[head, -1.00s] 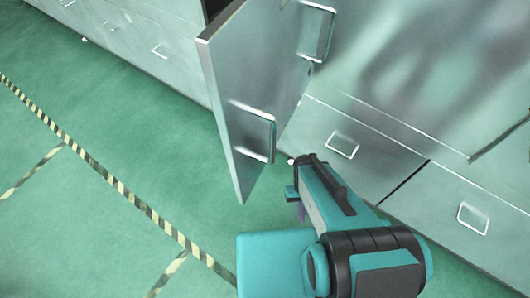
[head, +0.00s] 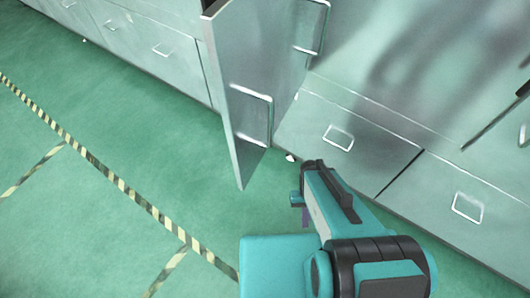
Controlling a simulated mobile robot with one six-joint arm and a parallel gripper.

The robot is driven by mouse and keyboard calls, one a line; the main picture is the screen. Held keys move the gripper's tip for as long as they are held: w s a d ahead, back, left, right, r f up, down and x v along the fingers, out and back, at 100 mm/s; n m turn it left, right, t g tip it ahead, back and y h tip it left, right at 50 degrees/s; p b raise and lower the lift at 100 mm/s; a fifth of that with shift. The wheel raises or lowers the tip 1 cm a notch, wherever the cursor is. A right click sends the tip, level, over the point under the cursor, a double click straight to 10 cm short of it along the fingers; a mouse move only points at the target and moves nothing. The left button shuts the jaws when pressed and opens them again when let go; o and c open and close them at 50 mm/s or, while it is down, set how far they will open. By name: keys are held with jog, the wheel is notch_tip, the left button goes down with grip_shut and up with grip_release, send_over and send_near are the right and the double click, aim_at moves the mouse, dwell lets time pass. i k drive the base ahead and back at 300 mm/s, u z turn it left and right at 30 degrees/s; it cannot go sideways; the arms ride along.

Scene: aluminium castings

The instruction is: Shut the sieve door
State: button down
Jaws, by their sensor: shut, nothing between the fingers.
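The sieve door (head: 235,85) is a grey metal panel in the head view. It stands open, swung out from the cabinet front over the green floor. It carries two U-shaped handles, a lower one (head: 269,120) and an upper one near the top edge. The door's top runs out of the frame. My teal and black arm reaches up from the bottom right. Only a small purple part of my gripper (head: 305,216) shows beside the arm, below and right of the door's bottom corner. It is shut, empty and apart from the door in the picture. The rest of it is hidden.
Metal drawer fronts with wire handles (head: 338,137) line the right side, and more cabinets (head: 150,35) run along the upper left. A small white bit (head: 290,158) lies near the cabinet foot. The green floor at left is clear, marked with striped tape (head: 130,196).

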aim_at(260, 52)
jog(key=u, duration=0.05)
jog(key=k, duration=2.15)
jog(key=z, duration=2.2)
jog(key=k, duration=0.1)
jog(key=u, duration=3.4)
jog(key=i, duration=1)
jog(key=u, duration=0.05)
